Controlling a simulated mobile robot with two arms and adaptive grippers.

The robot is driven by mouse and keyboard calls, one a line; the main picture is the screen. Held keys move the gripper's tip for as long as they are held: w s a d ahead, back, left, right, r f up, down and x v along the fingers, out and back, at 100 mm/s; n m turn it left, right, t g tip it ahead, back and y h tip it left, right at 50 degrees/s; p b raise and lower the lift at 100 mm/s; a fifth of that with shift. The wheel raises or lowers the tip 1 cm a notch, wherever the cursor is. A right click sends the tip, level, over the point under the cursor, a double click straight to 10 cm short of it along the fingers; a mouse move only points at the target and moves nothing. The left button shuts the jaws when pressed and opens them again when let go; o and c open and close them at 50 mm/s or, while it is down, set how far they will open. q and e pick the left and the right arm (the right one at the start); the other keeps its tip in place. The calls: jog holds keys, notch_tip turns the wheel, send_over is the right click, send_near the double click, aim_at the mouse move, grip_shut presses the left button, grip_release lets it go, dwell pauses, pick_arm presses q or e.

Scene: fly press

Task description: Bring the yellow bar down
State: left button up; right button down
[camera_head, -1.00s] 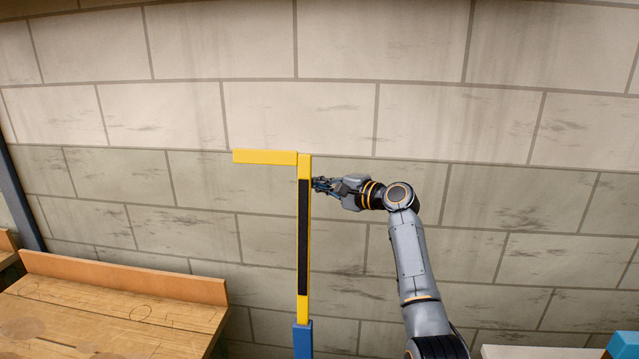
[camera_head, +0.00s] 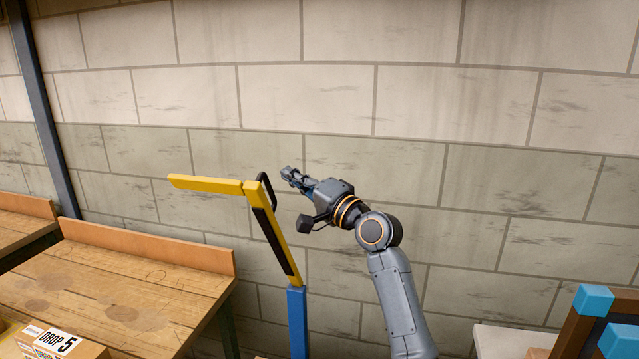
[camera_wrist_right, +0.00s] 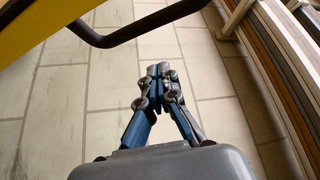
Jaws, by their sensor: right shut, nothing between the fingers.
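The yellow bar (camera_head: 272,232) rises from a blue post (camera_head: 297,320) in the head view and leans to the left. It has a black strip along its side and a yellow crosspiece (camera_head: 205,184) reaching left from its top. A black handle (camera_head: 266,190) loops out near its top right. My right gripper (camera_head: 290,176) is shut and empty, just right of the handle and apart from it. The right wrist view shows the closed fingers (camera_wrist_right: 158,75), with the handle (camera_wrist_right: 130,33) and part of the yellow bar (camera_wrist_right: 35,28) at upper left. My left gripper is out of view.
A wooden bench (camera_head: 120,300) stands at lower left, with a box marked DROP 5 (camera_head: 52,343) at its front. A dark frame with blue corners (camera_head: 592,300) is at lower right. A block wall stands behind.

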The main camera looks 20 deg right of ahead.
aim_at(270, 196)
jog(key=s+a+f+n+b, duration=0.1)
jog(key=s+a, duration=0.1)
jog(key=s+a+f+n+y+b, duration=0.1)
jog(key=s+a+f+b, duration=0.1)
jog(key=shift+f, duration=0.2)
pick_arm(q)
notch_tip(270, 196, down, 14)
jog(key=b, duration=0.9)
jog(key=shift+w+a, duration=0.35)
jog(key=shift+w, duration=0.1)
pick_arm(e)
jog(key=s+a+f+n+y, duration=0.3)
jog(key=s+a+f+n, duration=0.2)
jog(key=s+a+f, duration=0.4)
jog(key=shift+s+a+f+n+t, duration=0.3)
jog(key=shift+s+a+f, duration=0.05)
jog(key=shift+s+f, duration=1.75)
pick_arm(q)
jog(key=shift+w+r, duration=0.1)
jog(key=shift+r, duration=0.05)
pick_arm(e)
jog(key=shift+w+f, duration=0.15)
